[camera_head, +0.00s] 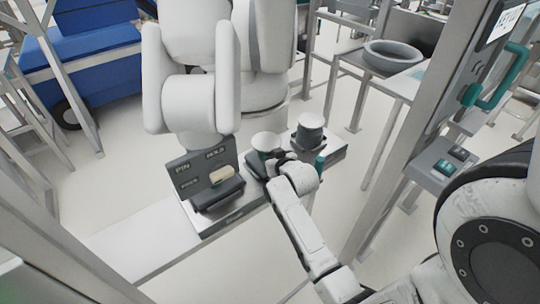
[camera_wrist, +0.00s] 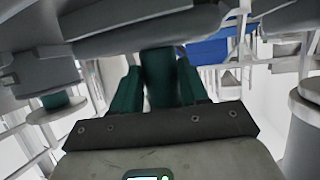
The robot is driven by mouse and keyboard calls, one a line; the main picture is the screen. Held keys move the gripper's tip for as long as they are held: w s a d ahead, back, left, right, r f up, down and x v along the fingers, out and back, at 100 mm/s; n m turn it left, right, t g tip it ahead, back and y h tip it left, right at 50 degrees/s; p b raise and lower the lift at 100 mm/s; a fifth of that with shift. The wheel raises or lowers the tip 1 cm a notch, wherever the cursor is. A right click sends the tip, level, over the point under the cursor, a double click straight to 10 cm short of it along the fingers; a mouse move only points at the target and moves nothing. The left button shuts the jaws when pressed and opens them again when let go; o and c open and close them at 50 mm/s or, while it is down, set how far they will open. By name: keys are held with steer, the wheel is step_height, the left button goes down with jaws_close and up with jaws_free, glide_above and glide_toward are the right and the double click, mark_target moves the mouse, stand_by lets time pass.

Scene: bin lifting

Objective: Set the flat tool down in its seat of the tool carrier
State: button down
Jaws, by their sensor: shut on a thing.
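The tool carrier (camera_head: 232,217) is a long grey base in the middle of the head view, with a dark upright labelled panel (camera_head: 190,178) at its left end. My gripper (camera_head: 272,160) is over the carrier's middle, small and partly hidden by its own wrist. In the wrist view, the green fingers of my gripper (camera_wrist: 160,88) are closed on a dark green grip (camera_wrist: 160,70), which I take to be the flat tool's. A broad grey body spans the top there; I cannot tell whether it belongs to the tool. The seat is not clearly visible.
A beige block (camera_head: 220,175) sits in a dark holder before the panel. A white round-topped part (camera_head: 265,141) and a grey-topped cylinder (camera_head: 309,132) stand on the carrier's far side. A green post (camera_head: 319,161) stands near its right end.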

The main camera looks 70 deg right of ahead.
steer(key=c, duration=0.9)
jaws_free()
steer(key=shift+r, duration=0.25)
steer(key=o, duration=0.4)
steer(key=shift+f, duration=0.4)
steer(key=v, duration=1.1)
steer(key=shift+r+b, duration=0.15)
steer(key=shift+b, duration=0.2)
steer(key=a+f+n+g+y, duration=0.2)
steer(key=a+f+y, duration=0.1)
steer(key=a, duration=0.5)
steer(key=a+f+n+g+y, duration=0.1)
steer(key=a+f+n+y, duration=0.2)
steer(key=a, duration=0.5)
steer(key=s+a+f+n+g+y, duration=0.1)
steer(key=s+a+g, duration=0.1)
steer(key=a, duration=0.1)
steer(key=s+a+n+g+y, duration=0.1)
steer(key=s+a+g, duration=0.1)
steer(key=s+a, duration=0.1)
steer(key=s+a+f+n+g+y, duration=0.1)
steer(key=s+a, duration=0.2)
steer(key=a, duration=0.1)
steer(key=shift+a+f+g, duration=0.35)
steer(key=shift+g, duration=0.05)
